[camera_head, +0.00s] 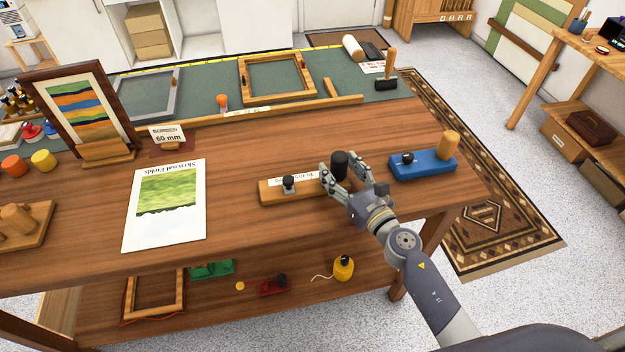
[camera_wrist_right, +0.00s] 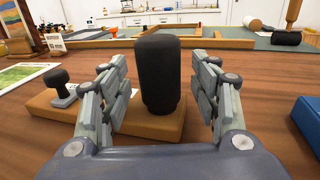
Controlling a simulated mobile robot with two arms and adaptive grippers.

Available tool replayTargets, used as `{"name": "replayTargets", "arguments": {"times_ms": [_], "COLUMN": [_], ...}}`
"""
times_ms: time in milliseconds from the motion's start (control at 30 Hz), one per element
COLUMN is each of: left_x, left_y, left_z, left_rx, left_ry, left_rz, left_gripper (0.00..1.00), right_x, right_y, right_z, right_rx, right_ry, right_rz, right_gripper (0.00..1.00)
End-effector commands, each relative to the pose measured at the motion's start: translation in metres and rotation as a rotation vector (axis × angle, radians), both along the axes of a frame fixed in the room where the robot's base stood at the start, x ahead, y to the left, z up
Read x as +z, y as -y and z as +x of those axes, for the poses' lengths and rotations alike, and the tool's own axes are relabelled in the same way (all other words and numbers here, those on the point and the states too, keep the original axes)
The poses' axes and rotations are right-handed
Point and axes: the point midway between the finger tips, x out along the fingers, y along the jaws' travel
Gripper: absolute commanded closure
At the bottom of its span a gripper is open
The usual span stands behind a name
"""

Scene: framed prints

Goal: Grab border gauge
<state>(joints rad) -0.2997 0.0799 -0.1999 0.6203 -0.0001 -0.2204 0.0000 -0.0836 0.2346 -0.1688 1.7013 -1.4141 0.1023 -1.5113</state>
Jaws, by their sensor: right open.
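The border gauge (camera_head: 267,192) is a wooden bar on the workbench with a small dark knob, a pale label strip and an upright black cylindrical handle (camera_head: 340,164). In the right wrist view the black handle (camera_wrist_right: 157,72) stands between the two fingers of my right gripper (camera_wrist_right: 160,95), with gaps on both sides. The wooden base (camera_wrist_right: 60,112) and the small knob show at the left there. My right gripper (camera_head: 345,180) is open around the handle in the head view. My left gripper is not in view.
A blue block tool (camera_head: 424,167) with a wooden knob sits just right of my gripper. A landscape print (camera_head: 165,205) lies to the left. A "60 mm" card (camera_head: 168,137), a framed striped picture (camera_head: 80,105) and an empty wooden frame (camera_head: 277,78) stand or lie further back.

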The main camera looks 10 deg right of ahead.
Motion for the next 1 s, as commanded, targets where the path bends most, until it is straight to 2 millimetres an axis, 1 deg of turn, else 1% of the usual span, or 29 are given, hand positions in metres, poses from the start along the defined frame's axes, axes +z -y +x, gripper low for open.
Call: {"name": "replayTargets", "arguments": {"times_ms": [33,100,367,400,467,500,567,600,633,1000], "left_x": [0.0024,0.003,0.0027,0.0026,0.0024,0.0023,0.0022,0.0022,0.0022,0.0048], "left_y": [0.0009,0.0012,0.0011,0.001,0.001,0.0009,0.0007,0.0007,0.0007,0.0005], "left_z": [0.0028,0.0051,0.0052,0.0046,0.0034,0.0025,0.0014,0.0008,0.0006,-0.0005], "left_rx": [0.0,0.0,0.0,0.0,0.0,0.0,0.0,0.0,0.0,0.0], "left_ry": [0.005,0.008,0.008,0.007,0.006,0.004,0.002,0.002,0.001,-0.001], "left_rz": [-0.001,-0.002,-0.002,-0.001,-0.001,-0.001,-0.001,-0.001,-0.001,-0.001], "left_gripper": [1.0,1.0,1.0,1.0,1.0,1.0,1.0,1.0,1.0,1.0], "right_x": [0.002,0.0016,0.0007,0.0007,0.0007,0.0008,0.0007,0.0007,0.0007,0.0053], "right_y": [-0.0019,-0.003,-0.0037,-0.0036,-0.0035,-0.0035,-0.0035,-0.0035,-0.0035,-0.0035], "right_z": [0.0054,0.0096,0.011,0.011,0.0109,0.0109,0.0109,0.0108,0.0108,0.0113], "right_rx": [0.0,0.001,0.001,0.001,0.001,0.001,0.001,0.001,0.001,0.001], "right_ry": [0.001,0.001,0.0,0.0,0.0,0.0,0.0,0.0,0.0,0.003], "right_rz": [0.0,-0.001,-0.001,0.0,0.0,0.0,0.0,0.0,0.0,0.002], "right_gripper": [0.43,0.43,0.43,0.52,0.66,0.75,0.88,0.97,1.0,1.0]}}
